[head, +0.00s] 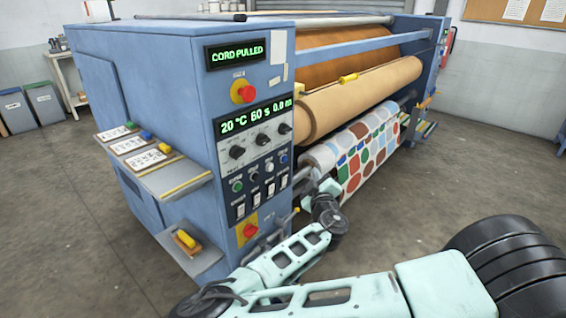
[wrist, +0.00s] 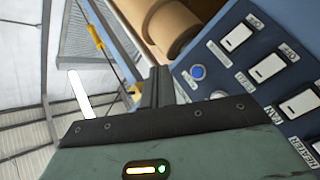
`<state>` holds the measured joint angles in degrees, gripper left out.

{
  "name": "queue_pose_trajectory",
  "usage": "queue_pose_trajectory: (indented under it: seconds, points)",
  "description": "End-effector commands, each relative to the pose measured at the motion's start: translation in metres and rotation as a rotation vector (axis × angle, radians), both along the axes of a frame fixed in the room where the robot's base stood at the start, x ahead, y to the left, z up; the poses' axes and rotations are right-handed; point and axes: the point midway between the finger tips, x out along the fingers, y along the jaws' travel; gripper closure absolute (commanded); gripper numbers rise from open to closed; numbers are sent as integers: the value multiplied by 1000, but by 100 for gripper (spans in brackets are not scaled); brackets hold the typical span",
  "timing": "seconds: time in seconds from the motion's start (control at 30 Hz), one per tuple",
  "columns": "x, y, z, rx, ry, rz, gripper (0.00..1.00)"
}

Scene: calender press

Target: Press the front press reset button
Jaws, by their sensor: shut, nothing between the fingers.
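The press control panel (head: 258,150) is on the end of the blue machine. A small blue round button (head: 284,158) sits at the right end of its button row. It also shows in the wrist view as a blue button (wrist: 198,71) with a pale ring. Its label is too small to read, so I cannot confirm it is the reset button. My gripper (wrist: 158,85) is shut and empty, its dark fingers left of the blue button and apart from it in the picture. In the head view my gripper (head: 327,187) is beside the panel's right edge.
A display (head: 237,55) reads CORD PULLED. Red stop buttons on yellow plates are above (head: 242,92) and below (head: 248,230) the panel. White rocker switches (wrist: 268,68) adjoin the blue button. The printed fabric roll (head: 355,152) is behind my gripper.

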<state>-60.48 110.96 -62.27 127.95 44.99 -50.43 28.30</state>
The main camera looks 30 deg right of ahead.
Motion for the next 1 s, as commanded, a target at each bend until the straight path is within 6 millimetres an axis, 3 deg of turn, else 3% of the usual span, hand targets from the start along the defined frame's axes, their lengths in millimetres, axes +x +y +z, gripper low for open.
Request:
queue_pose_trajectory:
  seconds: [0.27, 0.7, 1.0]
  points:
    - [7, 2, -1, 2, 0, -2, 100]
    - [60, 22, -3, 4, 0, -2, 100]
    - [81, 29, -2, 1, 2, -3, 100]
